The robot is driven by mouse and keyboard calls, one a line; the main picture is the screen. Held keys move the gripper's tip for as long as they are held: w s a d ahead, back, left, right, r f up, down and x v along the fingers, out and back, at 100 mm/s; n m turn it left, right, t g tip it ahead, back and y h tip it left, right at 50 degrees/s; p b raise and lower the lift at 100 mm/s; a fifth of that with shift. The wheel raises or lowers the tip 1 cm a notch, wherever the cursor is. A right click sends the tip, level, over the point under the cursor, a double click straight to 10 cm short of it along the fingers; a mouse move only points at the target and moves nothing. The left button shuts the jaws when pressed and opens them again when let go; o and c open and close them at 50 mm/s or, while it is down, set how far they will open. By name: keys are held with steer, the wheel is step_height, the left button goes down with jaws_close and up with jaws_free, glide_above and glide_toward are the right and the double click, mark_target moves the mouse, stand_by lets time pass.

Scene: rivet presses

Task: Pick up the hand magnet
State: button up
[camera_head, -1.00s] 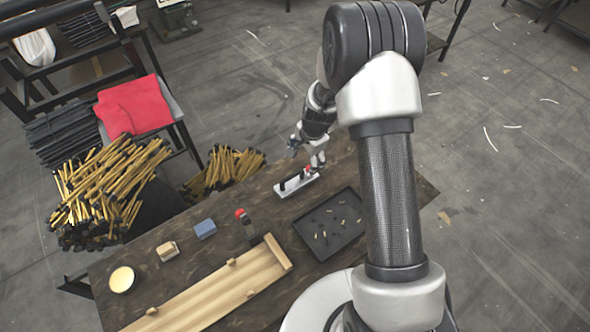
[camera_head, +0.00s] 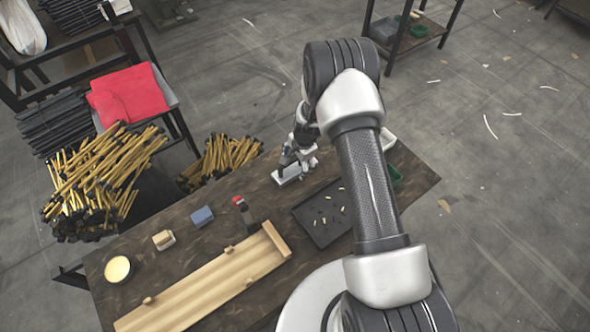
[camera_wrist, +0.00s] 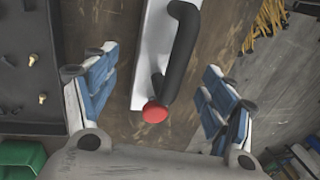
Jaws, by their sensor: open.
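The hand magnet (camera_wrist: 182,48) has a pale flat plate, a black bar handle and a red round knob. It lies on the dark wooden bench (camera_head: 240,185). In the wrist view it runs up between the fingers of my gripper (camera_wrist: 158,95), with the knob nearest me. My gripper is open, with blue finger pads on either side of the handle and clear gaps to both. In the head view the magnet (camera_head: 288,175) is at the bench's far side, partly hidden by my gripper (camera_head: 298,155), which is over it.
A black tray (camera_head: 300,218) with small brass-coloured pieces lies beside the magnet. Nearer are a wooden fixture (camera_head: 205,285), a red-ended tool (camera_head: 241,203), a blue block (camera_head: 202,216), a brush (camera_head: 163,239) and a round tin (camera_head: 118,269). A green bin (camera_wrist: 20,160) is at the side.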

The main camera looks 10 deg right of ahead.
mark_target(295, 168)
steer(key=f, duration=0.3)
steer(key=f+b, duration=0.1)
steer(key=shift+w+a+f, duration=0.2)
steer(key=shift+w+a, duration=0.05)
steer(key=shift+a, duration=0.05)
steer(key=shift+r, duration=0.1)
steer(key=c, duration=1.6)
